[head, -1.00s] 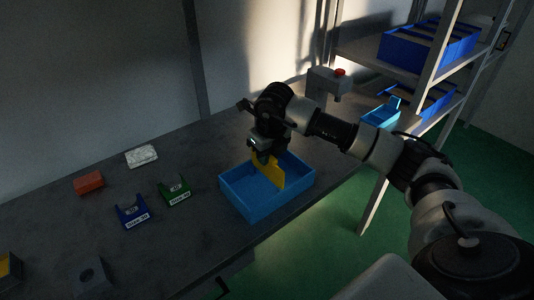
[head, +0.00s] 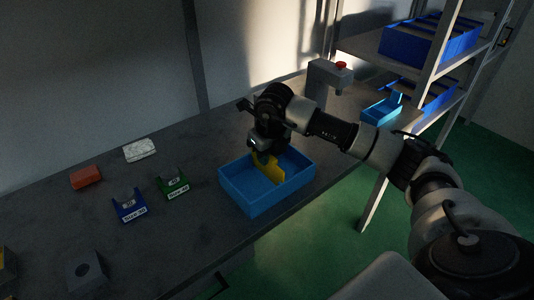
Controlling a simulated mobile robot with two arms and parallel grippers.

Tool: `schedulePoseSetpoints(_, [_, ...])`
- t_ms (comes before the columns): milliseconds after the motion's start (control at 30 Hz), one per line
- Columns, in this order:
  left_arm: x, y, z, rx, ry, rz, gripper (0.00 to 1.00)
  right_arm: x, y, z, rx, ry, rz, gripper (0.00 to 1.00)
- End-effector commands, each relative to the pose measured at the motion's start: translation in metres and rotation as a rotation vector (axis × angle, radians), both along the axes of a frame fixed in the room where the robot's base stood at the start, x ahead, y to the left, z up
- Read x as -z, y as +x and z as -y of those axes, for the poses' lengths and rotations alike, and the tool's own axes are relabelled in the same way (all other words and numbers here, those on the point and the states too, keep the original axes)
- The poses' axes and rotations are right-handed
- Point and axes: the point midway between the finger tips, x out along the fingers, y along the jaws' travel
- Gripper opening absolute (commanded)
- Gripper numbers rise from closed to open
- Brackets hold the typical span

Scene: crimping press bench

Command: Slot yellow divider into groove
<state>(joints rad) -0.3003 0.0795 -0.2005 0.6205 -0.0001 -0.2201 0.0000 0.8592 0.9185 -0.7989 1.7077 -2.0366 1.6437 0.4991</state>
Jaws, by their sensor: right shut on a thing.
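The yellow divider (head: 272,170) is upright inside the blue open-topped bin (head: 251,205) on the bench. My right gripper (head: 264,152) is shut on its upper edge, over the bin. The divider's lower part is down between the bin walls. The bin's front wall and the dim light hide its bottom edge, so I cannot tell whether it sits in a groove. My left gripper is not in view.
A green holder (head: 173,186) and a dark blue holder (head: 129,207) stand left of the bin. Behind them are a red block (head: 86,178) and a white item (head: 140,150). A grey press (head: 326,78) with a red top stands behind. Shelves with blue bins (head: 432,42) are at right.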

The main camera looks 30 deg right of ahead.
Motion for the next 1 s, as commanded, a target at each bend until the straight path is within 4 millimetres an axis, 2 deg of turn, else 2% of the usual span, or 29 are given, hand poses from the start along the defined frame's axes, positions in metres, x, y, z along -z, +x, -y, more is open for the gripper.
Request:
schedulePoseSetpoints(500, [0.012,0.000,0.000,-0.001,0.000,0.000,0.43,0.014,0.000,0.000,0.000,0.000,0.000,0.00])
schedulePoseSetpoints(533, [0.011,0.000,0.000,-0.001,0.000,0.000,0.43,0.014,0.000,0.000,0.000,0.000,0.001,0.20])
schedulePoseSetpoints(700, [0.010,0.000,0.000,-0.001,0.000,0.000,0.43,0.013,0.000,0.000,0.000,0.000,0.000,0.46])
schedulePoseSetpoints(1000, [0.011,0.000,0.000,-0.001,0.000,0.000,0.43,0.012,0.000,0.000,0.000,0.000,0.000,0.48])
